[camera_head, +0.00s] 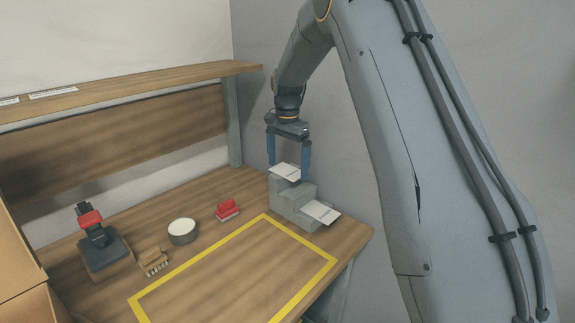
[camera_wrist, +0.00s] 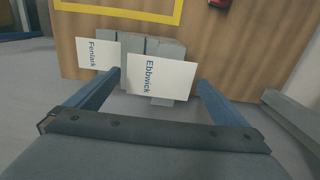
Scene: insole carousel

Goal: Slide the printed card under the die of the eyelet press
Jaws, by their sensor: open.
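A white printed card (camera_wrist: 161,78) reading "Ebbwick" lies on the top step of a grey stepped stand; in the head view this card (camera_head: 286,171) is between my fingers. A second card (camera_wrist: 97,54) reading "Fenlark" rests on the lowest step, at the right in the head view (camera_head: 320,212). My gripper (camera_head: 289,175) is open, its blue fingers on either side of the top card; in the wrist view its fingertips (camera_wrist: 159,82) flank the card's near edge. I cannot tell whether they touch it. The eyelet press (camera_head: 98,240), dark with a red part, stands at the bench's left.
The grey stepped stand (camera_head: 284,203) is at the bench's right end. A yellow outline (camera_head: 200,258) marks clear bench space. A red stapler-like item (camera_head: 228,208), a round tin (camera_head: 182,236) and a small wooden block (camera_head: 152,262) stand behind it. A shelf (camera_head: 130,88) overhangs the back.

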